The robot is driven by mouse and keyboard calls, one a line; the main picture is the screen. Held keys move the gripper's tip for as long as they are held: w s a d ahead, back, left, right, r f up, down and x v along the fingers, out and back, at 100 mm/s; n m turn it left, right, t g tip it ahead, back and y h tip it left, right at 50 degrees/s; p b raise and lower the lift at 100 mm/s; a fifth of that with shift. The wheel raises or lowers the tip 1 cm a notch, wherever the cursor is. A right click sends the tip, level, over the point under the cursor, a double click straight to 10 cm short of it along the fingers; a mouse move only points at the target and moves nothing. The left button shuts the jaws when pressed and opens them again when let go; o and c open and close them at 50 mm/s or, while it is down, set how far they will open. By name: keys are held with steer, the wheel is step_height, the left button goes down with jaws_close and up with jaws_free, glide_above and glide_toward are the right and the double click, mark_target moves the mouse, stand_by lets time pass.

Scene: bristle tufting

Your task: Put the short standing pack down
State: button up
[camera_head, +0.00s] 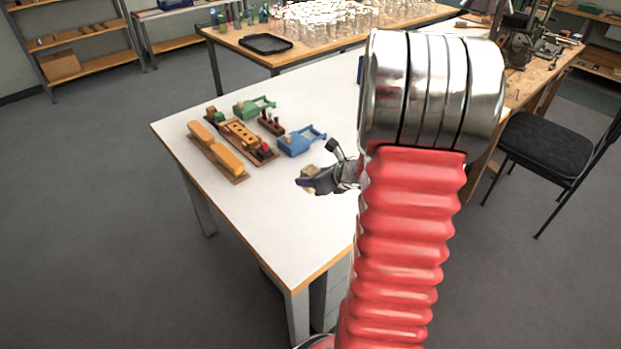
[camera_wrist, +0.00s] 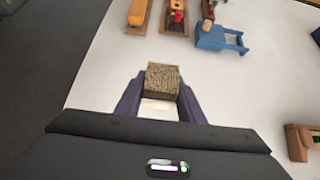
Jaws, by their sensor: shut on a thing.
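The short pack (camera_wrist: 162,80) is a small tan-brown block with a rough, bristly top. It sits between the two fingertips of my gripper (camera_wrist: 162,93) in the wrist view, and the fingers are shut on it. In the head view my gripper (camera_head: 313,181) reaches in over the white table (camera_head: 270,220), with the pack (camera_head: 307,172) at its tip, partly hidden by the fingers. I cannot tell how far the pack is above the table top, or whether it touches it.
A blue fixture (camera_head: 298,140) stands just beyond my gripper. A green fixture (camera_head: 254,107), a wooden block with holes (camera_head: 243,138) and a long orange-yellow piece (camera_head: 217,152) stand farther left. The table's near left part is clear. A wooden piece (camera_wrist: 299,143) lies at the wrist view's right.

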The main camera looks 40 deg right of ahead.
steer(key=w+a+f+n+y, duration=0.1)
steer(key=w+a+f, duration=0.1)
steer(key=a, duration=1.3)
steer(key=w+a+f+n+y, duration=0.1)
steer(key=w+a+f+n, duration=0.1)
steer(key=a, duration=1.3)
steer(key=shift+w+f+y, duration=0.15)
steer(key=shift+w+y, duration=0.15)
steer(key=shift+w, duration=0.35)
